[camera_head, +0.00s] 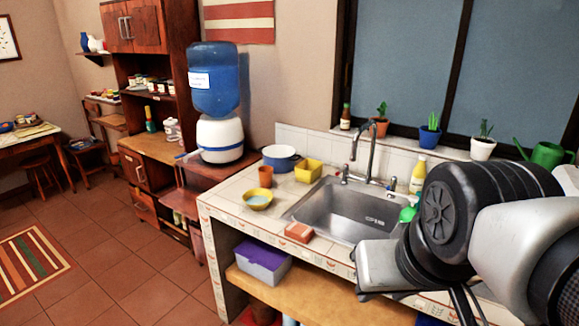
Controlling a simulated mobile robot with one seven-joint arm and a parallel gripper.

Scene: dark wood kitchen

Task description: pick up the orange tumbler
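The orange tumbler (265,176) stands upright on the tiled counter, left of the sink. It is right behind a yellow bowl (257,199) and in front of a blue pot (281,158). My arm fills the right side of the view, over the right part of the sink and counter. My gripper's fingers do not show clearly, so its opening cannot be told. The arm's near end is well to the right of the tumbler and apart from it.
A yellow square container (308,171) stands right of the tumbler. The metal sink (340,211) with its tall faucet (371,140) lies further right. A reddish block (299,232) lies at the counter's front edge. A blue water dispenser (216,90) stands at the left.

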